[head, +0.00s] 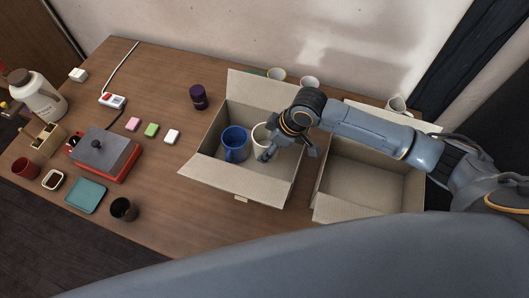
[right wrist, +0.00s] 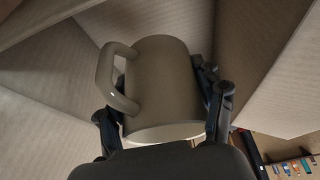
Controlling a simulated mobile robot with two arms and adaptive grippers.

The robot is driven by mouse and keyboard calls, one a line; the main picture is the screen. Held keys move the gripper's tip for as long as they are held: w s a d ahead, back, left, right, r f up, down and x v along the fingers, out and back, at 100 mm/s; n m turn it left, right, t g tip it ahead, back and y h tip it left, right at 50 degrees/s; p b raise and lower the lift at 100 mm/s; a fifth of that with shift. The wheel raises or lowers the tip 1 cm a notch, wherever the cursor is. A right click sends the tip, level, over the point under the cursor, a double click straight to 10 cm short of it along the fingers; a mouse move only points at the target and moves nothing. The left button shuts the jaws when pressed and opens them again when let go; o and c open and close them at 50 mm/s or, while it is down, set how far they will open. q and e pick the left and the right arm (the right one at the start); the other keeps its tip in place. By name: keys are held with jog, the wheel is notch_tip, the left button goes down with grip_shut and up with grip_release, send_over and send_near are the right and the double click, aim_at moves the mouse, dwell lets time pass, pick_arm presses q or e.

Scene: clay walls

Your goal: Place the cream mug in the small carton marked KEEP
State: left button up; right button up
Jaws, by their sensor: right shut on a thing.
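The cream mug (head: 260,135) is inside the left carton (head: 232,188), beside a blue mug (head: 235,144). My right gripper (head: 271,146) reaches down into this carton and is shut on the cream mug. In the right wrist view the mug (right wrist: 165,85) sits between the two fingers, with its handle to the left and carton walls around it. The right carton (head: 360,187) stands open and looks empty, partly covered by my right arm. No KEEP marking is readable on either carton. My left gripper is not in view.
More mugs (head: 276,74) stand behind the left carton, and a white one (head: 397,103) behind the right carton. A purple cup (head: 198,97), a red-based grey device (head: 103,153), a teal tray (head: 86,195) and a black cup (head: 123,209) are at left. Table left of the carton is partly clear.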

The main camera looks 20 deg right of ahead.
jog(key=shift+f, duration=0.8)
jog(key=shift+d+f, duration=0.1)
jog(key=shift+f, duration=0.25)
notch_tip(320, 180, down, 3)
jog(key=shift+f, duration=0.5)
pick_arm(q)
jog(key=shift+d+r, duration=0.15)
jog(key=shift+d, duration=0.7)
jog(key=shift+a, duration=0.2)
pick_arm(e)
jog(key=shift+f, duration=0.1)
jog(key=o, duration=1.4)
